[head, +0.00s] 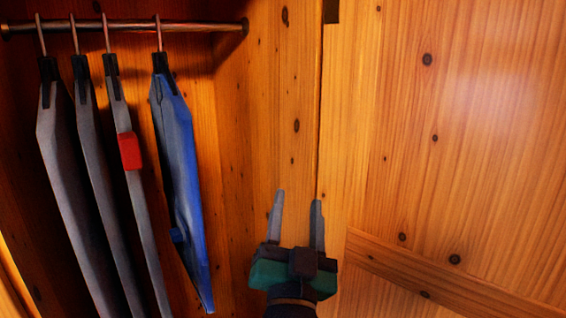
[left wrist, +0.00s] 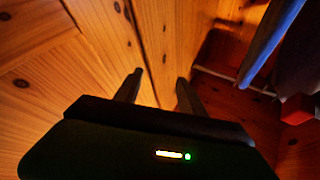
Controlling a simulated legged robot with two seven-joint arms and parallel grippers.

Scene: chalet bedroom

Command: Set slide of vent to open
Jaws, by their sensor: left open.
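I cannot make out a vent or its slide in either view. My left gripper (head: 297,197) points up in front of the wooden panels in the lower middle of the head view. Its two fingers are apart with nothing between them. In the left wrist view the open fingers (left wrist: 159,76) point toward the wood on either side of a dark seam. I cannot tell whether they touch the wood. My right gripper is in neither view.
A wardrobe stands at the left with a metal rail (head: 190,27). Several grey garments and a blue garment (head: 178,150) hang from it, one grey one bearing a red block (head: 130,151). A wooden panel with a crosspiece (head: 440,270) fills the right.

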